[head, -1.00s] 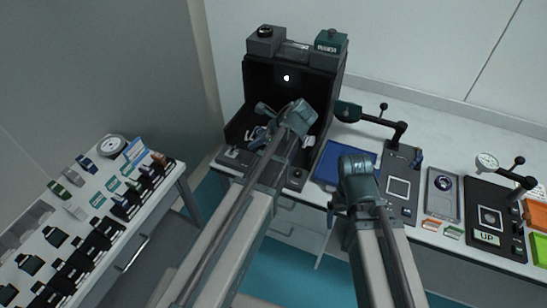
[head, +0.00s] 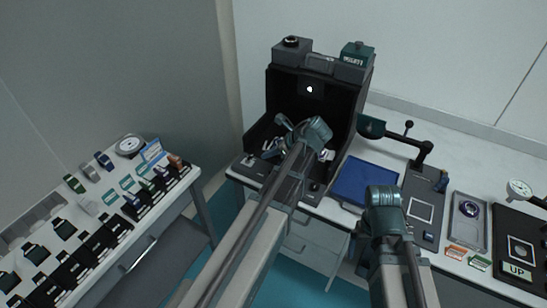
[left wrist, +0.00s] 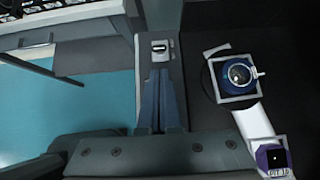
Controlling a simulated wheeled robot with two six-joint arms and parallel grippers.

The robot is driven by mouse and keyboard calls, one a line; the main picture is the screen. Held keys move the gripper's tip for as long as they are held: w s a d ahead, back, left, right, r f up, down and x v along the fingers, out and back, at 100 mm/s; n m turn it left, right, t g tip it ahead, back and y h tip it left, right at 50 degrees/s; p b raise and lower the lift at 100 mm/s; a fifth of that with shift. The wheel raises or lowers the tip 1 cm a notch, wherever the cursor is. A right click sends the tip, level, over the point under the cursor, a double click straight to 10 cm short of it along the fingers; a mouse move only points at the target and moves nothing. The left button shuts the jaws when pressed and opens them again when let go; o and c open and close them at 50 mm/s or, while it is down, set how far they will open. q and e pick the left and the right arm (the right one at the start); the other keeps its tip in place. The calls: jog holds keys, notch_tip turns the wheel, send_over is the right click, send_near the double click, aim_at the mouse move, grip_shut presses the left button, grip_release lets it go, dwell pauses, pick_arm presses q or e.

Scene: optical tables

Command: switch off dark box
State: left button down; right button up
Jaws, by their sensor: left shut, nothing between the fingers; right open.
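The dark box (head: 282,94) is a black open-fronted housing on the bench, with a small white lit spot (head: 310,89) on its back wall. A small switch-like part (head: 248,160) sits on its front left ledge. In the left wrist view this part (left wrist: 161,47) is just beyond my shut, empty fingertips; I cannot tell whether they touch it. My left gripper (head: 269,150) is at the box's open front, partly hidden by its wrist. My right gripper (head: 383,192) is open, in front of the blue mat to the right; its fingers are hard to make out.
Inside the box are a round blue-ringed optic (left wrist: 238,74) and a purple labelled block (left wrist: 272,158). Units stand on the box top. A blue mat (head: 366,182) and instrument plates (head: 470,215) lie to the right. A side table (head: 95,192) with several small parts stands left.

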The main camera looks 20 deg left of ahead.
aim_at(250, 157)
pick_arm(q)
jog(key=b+x, duration=0.2)
jog(key=x, duration=0.3)
jog(key=shift+b, duration=0.35)
